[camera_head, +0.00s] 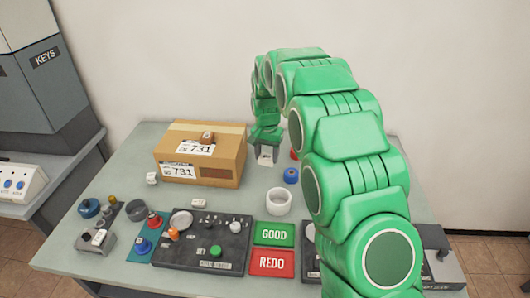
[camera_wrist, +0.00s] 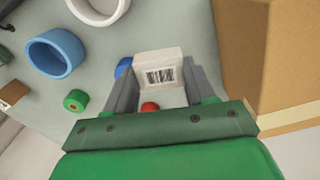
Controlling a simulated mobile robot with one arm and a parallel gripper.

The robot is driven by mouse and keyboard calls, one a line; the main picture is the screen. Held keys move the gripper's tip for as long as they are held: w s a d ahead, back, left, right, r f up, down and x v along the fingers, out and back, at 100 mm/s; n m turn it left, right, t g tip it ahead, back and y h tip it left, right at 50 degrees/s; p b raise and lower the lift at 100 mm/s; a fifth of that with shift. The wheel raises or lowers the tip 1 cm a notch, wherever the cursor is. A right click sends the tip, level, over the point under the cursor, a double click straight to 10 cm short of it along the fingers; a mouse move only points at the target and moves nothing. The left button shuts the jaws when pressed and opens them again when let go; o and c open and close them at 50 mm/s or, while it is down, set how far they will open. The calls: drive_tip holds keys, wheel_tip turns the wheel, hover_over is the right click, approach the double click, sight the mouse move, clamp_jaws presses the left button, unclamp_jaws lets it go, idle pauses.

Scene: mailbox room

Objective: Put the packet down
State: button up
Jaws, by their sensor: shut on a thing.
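The packet is a small white block with a barcode label (camera_wrist: 160,64). It sits between the two grey fingers of my gripper (camera_wrist: 161,82), which is shut on it. In the head view my gripper (camera_head: 267,148) points down at the back of the table, just right of the cardboard box. The packet (camera_head: 266,157) shows there as a small pale shape at the fingers. I cannot tell whether its underside touches the table or hangs slightly above it.
The cardboard box (camera_head: 218,165) labelled 731 stands close on the left. A white ring (camera_head: 279,202) and a blue ring (camera_head: 291,175) lie in front. Green GOOD (camera_head: 273,234) and red REDO (camera_head: 271,263) pads lie nearer. A dark panel (camera_head: 205,246) fills the front.

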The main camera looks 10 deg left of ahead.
sight(269, 158)
drive_tip(key=shift+s+d+r, duration=0.2)
drive_tip(key=shift+s+r, duration=0.05)
drive_tip(key=shift+s, duration=0.35)
drive_tip(key=shift+s+d+r, duration=0.2)
drive_tip(key=shift+s+r, duration=0.05)
drive_tip(key=shift+s, duration=0.3)
drive_tip(key=shift+s+d+r, duration=0.2)
drive_tip(key=shift+s+r, duration=0.05)
drive_tip(key=shift+s, duration=0.35)
